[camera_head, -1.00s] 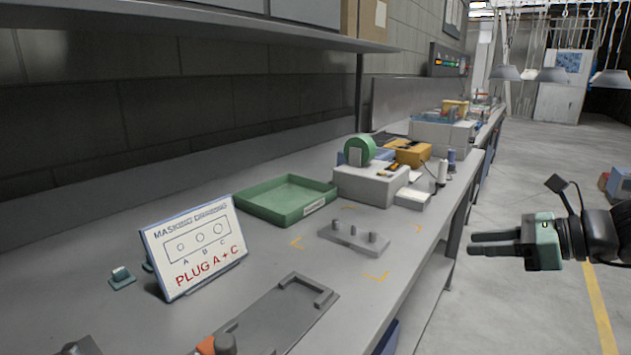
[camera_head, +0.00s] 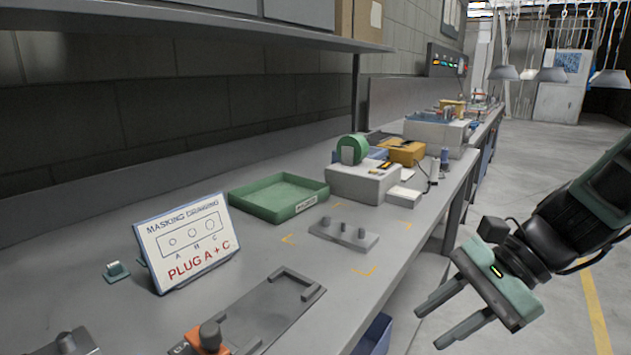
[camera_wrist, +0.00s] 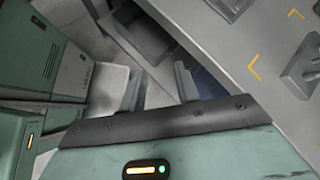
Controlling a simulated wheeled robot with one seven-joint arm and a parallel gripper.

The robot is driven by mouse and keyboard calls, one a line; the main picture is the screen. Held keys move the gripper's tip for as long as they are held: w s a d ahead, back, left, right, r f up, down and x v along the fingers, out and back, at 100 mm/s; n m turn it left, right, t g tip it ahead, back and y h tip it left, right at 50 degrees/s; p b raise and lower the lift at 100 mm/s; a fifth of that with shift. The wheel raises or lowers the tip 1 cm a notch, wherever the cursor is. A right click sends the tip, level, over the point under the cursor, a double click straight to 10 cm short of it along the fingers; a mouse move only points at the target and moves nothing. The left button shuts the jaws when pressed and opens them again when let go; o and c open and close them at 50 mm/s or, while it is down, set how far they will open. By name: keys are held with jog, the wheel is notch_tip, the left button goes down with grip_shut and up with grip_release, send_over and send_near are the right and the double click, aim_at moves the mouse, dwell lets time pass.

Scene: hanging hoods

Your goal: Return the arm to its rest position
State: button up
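My gripper (camera_head: 429,328) is at the right in the head view, off the bench's front edge and over the floor side. Its two fingers are parallel and apart with nothing between them, pointing down and to the left. The arm comes in from the right edge of the picture. In the wrist view the two fingers (camera_wrist: 160,85) also show apart and empty, with the bench edge to their right and my own green body at the left.
The grey bench (camera_head: 395,255) runs along the left. It holds a sign (camera_head: 187,242) reading "PLUG A + C", a green tray (camera_head: 262,212), a pegged block (camera_head: 343,234) and a grey fixture (camera_head: 275,310). A blue bin (camera_head: 375,335) is below the bench. Floor right of the bench is open.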

jog(key=s+a+f+n+h, duration=0.25)
jog(key=s+n+h, duration=0.8)
jog(key=n, duration=1.05)
notch_tip(320, 180, up, 14)
jog(key=s+y+p, duration=0.1)
jog(key=p, duration=1.3)
jog(key=shift+s+t+y, duration=0.3)
jog(key=shift+y, duration=0.05)
